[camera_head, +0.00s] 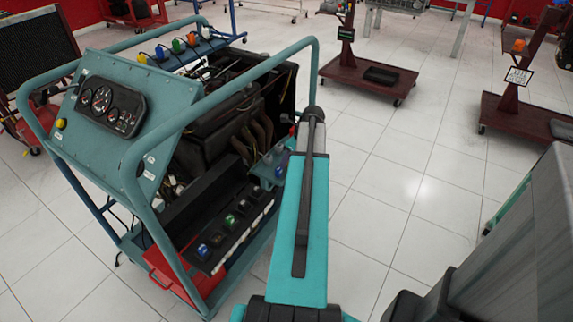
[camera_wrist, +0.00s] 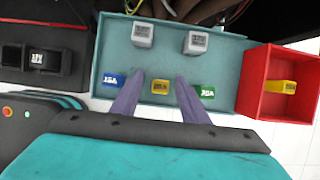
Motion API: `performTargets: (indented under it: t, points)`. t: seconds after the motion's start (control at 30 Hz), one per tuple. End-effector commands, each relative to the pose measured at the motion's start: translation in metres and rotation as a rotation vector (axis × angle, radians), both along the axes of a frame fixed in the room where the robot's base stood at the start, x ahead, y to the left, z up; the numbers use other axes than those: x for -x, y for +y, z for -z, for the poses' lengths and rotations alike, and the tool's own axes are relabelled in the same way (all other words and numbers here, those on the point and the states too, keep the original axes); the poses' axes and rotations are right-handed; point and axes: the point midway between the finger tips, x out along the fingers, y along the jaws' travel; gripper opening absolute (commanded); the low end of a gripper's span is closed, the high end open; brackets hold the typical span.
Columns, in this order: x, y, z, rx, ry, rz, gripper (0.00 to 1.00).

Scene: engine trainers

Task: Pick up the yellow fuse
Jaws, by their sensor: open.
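A yellow fuse (camera_wrist: 159,86) sits in a teal tray (camera_wrist: 224,62) in the wrist view, between a blue fuse (camera_wrist: 112,80) and a green fuse (camera_wrist: 203,90). My gripper (camera_wrist: 159,78) is open and empty. Its two fingers reach over the tray, one on each side of the yellow fuse in the picture; I cannot tell how far above it they are. A second yellow fuse (camera_wrist: 282,87) lies in a red box (camera_wrist: 255,84) at the right. In the head view my arm covers the gripper, and the yellow fuse cannot be made out.
Two grey blocks (camera_wrist: 142,34) (camera_wrist: 197,42) stand at the tray's far side. A black fuse panel (camera_wrist: 70,62) lies to its left. The engine trainer (camera_head: 110,180) has a teal tube frame (camera_head: 215,95) around it. Open tiled floor (camera_head: 385,185) lies to the right.

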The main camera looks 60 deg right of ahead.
Motion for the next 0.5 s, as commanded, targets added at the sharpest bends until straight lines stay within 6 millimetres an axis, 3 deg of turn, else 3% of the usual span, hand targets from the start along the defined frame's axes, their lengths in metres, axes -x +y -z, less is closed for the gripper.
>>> performTargets:
  t: [0.27,0.5]
  points:
    - [0.0004,-0.0003,-0.0003,0.000,0.000,0.000,0.39]
    - [0.0007,-0.0004,-0.0003,0.000,0.000,0.001,0.00]
